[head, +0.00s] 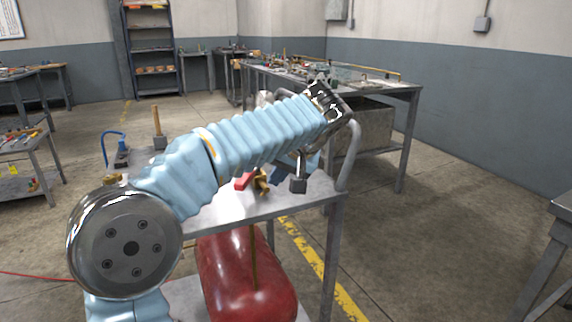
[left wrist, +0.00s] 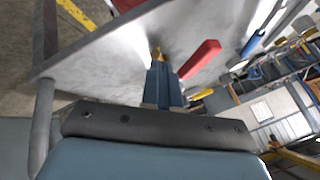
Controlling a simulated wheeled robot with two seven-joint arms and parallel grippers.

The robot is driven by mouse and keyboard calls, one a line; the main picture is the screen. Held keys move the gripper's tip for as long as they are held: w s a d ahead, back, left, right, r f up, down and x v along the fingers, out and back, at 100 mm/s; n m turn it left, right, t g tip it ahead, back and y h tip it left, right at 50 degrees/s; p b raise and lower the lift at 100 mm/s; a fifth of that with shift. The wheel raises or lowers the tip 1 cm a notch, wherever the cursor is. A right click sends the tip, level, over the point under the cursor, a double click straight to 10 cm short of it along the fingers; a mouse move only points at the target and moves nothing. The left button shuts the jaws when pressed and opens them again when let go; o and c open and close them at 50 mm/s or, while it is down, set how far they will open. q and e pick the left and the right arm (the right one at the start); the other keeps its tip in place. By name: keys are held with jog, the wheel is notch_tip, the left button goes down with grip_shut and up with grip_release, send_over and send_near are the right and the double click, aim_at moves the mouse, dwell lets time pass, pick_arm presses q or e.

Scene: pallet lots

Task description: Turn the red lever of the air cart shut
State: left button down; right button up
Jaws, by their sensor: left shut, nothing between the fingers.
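The air cart's grey top (head: 225,208) stands in front of me, with the red tank (head: 245,275) below it. The red lever (head: 244,181) sticks out to the left of a brass valve (head: 262,182) on the top. In the left wrist view the red lever (left wrist: 200,60) lies to the right of the fingers. My left gripper (head: 277,175) is close to the valve, partly hidden by my sleeved arm. In the left wrist view my left gripper (left wrist: 157,65) is shut and empty, its tips by the brass part (left wrist: 157,52). Contact cannot be told. My right gripper is out of view.
A hammer (head: 158,130) stands head down on the cart's far left, beside a blue-hooked item (head: 122,150). A bent grey handle rail (head: 350,155) rises at the right. A cluttered workbench (head: 375,85) stands behind.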

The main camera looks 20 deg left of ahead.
aim_at(249, 176)
pick_arm(q)
jog(key=shift+s+a+f, duration=0.15)
jog(key=shift+a+f, duration=0.05)
jog(key=shift+a, duration=0.9)
jog(key=shift+s+a+f, duration=0.15)
jog(key=shift+a+f, duration=0.05)
jog(key=shift+a, duration=0.9)
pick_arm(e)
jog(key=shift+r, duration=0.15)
pick_arm(q)
jog(key=shift+a, duration=0.1)
